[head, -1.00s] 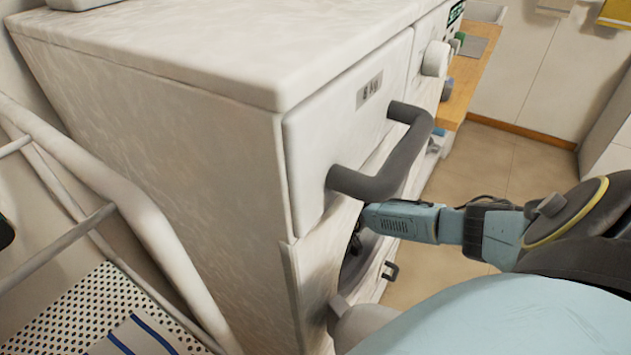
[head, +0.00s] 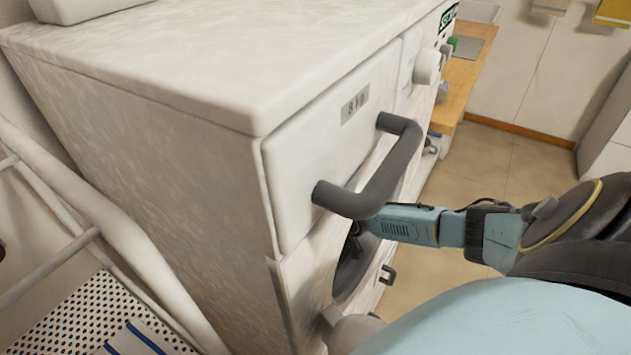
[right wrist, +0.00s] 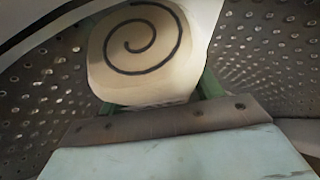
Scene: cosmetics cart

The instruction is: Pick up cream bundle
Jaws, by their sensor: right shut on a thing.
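In the right wrist view, a cream-coloured bundle (right wrist: 140,50) with a dark spiral on its end sits between the green fingers of my right gripper (right wrist: 160,95). The gripper is shut on it, inside a perforated metal drum (right wrist: 265,50). In the head view, my right forearm reaches from the right to the round opening (head: 352,262) of a white washing machine (head: 150,150). The right gripper and the bundle are hidden there behind the machine's front and its grey handle (head: 385,170). My left gripper does not show.
The grey bar handle juts out just above my right forearm. A white rack with a perforated shelf (head: 70,315) stands at the lower left. A wooden counter (head: 465,75) lies beyond the machine. The tiled floor (head: 480,160) to the right is open.

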